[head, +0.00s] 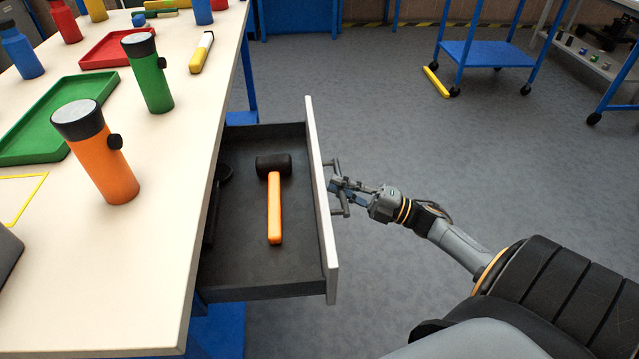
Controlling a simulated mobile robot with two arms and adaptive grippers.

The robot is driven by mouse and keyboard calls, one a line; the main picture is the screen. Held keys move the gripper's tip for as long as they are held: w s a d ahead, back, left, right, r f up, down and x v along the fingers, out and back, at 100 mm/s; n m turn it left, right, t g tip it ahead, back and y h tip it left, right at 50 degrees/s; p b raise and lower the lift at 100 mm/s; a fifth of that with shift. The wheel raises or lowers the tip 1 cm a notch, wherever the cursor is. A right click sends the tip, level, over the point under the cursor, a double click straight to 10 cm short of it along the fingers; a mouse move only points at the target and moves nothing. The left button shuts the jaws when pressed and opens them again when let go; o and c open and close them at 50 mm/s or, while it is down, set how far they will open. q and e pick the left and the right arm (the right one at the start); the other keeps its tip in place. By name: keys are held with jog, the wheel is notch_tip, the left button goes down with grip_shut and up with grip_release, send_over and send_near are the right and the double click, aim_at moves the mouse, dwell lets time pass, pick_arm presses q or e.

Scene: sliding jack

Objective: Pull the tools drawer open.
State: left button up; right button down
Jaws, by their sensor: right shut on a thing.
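The tools drawer (265,290) stands pulled out from under the right side of the workbench (165,280). Its pale front panel (323,215) faces right. A mallet with a black head and orange handle (275,208) lies inside, beside a dark item (218,195) partly hidden by the bench edge. My right gripper (339,187) is shut on the drawer's handle (336,168), at the outer side of the front panel. My left gripper is not in view.
A blue cart (485,53) stands at the back right. The grey floor right of the drawer is clear.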

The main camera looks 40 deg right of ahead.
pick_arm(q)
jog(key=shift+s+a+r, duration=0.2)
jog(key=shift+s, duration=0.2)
pick_arm(e)
jog(key=shift+s+d, duration=0.45)
jog(key=shift+d, duration=0.3)
jog(key=shift+s+d, duration=0.5)
jog(key=shift+d, duration=0.2)
jog(key=shift+s+d, duration=0.45)
jog(key=shift+d, duration=0.3)
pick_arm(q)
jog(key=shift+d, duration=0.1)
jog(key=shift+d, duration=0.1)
pick_arm(e)
jog(key=c, duration=1.3)
grip_release()
jog(key=shift+c, duration=0.2)
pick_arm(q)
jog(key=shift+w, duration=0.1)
pick_arm(e)
jog(key=v, duration=1.2)
